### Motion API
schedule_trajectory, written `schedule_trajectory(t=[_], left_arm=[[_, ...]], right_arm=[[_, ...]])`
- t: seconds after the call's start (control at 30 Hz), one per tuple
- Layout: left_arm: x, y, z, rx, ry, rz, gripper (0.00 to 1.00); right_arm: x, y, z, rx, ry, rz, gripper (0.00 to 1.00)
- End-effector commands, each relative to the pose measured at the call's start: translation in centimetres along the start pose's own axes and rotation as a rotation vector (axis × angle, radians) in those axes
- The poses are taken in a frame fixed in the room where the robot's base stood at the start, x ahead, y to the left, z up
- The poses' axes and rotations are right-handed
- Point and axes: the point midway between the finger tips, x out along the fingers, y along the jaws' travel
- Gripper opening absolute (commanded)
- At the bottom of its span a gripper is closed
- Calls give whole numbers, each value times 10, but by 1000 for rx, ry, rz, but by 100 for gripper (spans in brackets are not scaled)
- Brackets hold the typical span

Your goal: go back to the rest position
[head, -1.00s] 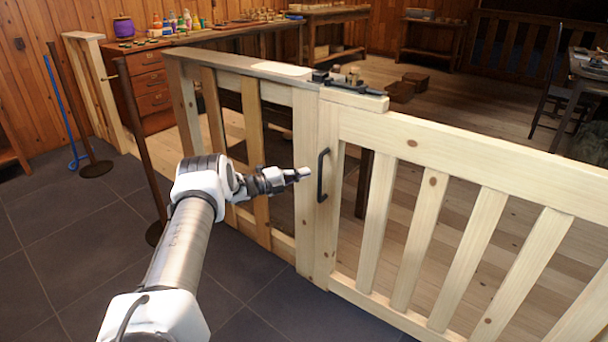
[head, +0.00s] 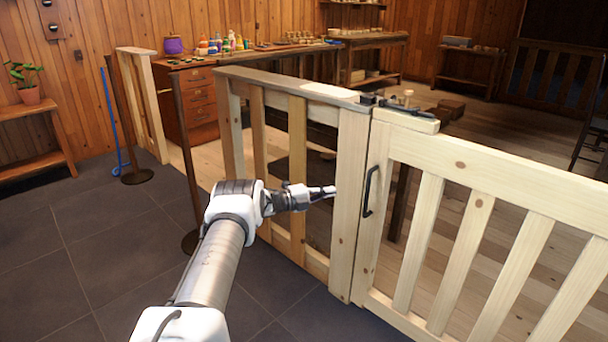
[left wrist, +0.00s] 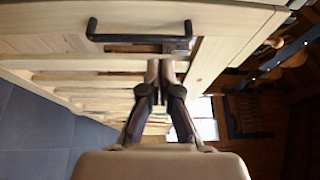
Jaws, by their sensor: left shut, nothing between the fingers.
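My left gripper (head: 328,192) is in the middle of the head view, in front of the pale wooden fence, pointing right. Its fingers are shut and empty; they also show together in the left wrist view (left wrist: 160,75). The wooden gate (head: 480,200) has a black handle (head: 370,190), a short way to the right of the fingertips and apart from them. The handle also shows in the left wrist view (left wrist: 138,38), beyond the fingertips. A dark latch (head: 395,106) lies on top by the gate post. The gate looks in line with the fence. My right gripper is not in view.
Dark posts on round bases (head: 137,176) and a blue stand (head: 112,125) are on the left. A drawer cabinet (head: 196,105) with bottles and a bench (head: 375,45) stand behind the fence. A potted plant (head: 28,92) is at far left. The tiled floor (head: 70,260) at left is clear.

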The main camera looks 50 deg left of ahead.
Motion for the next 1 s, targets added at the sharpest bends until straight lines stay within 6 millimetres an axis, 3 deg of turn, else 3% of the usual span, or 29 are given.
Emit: schedule_trajectory(t=[0.3,0.8,0.9,0.97,1.0], left_arm=[[-37,9,45,4,1,4,0],[-44,1,53,-1,2,1,0],[-34,-7,49,2,14,-14,0],[-14,-14,38,3,42,-30,0],[5,-19,25,1,71,-42,0]], right_arm=[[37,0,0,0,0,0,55],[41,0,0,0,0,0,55],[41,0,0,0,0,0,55],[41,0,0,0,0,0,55],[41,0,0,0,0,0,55]])
